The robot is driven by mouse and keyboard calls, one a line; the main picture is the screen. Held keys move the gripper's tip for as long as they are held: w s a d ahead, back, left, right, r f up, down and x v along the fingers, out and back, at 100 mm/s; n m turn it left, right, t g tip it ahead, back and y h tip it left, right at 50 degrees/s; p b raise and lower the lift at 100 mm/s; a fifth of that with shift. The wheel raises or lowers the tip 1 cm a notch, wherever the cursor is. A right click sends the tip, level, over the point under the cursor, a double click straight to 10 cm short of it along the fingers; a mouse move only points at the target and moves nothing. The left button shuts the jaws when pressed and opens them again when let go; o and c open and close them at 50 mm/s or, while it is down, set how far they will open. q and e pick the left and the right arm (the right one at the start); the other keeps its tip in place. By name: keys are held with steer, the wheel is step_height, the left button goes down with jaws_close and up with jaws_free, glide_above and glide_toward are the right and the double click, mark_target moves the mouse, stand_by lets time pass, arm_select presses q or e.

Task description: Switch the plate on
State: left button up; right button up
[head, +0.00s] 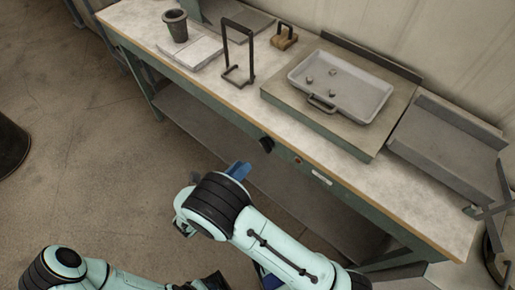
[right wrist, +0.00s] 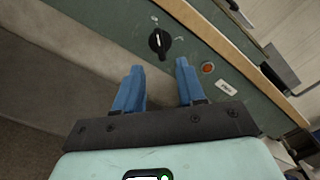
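A black rotary knob (right wrist: 159,42) sits on the green front panel of the bench, with small pale marks beside it; it also shows in the head view (head: 266,144). An orange-red round lamp or button (right wrist: 208,68) is to its right. The plate (head: 366,143) is a flat square block on the bench top. My right gripper (right wrist: 159,68) is open and empty, its blue fingers pointing at the panel just short of the knob; it also shows in the head view (head: 238,171). My left arm is at the lower left, with no gripper fingers visible.
A grey tray (head: 376,97) with several small lumps is on the plate. A dark cup (head: 176,27), a wire stand (head: 237,76) and a wooden-looking block (head: 284,40) are further left. A white label (right wrist: 226,88) is right of the lamp. The floor before the bench is clear.

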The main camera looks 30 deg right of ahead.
mark_target(266, 144)
steer(key=x, duration=0.9)
steer(key=shift+d, duration=0.15)
jaws_close()
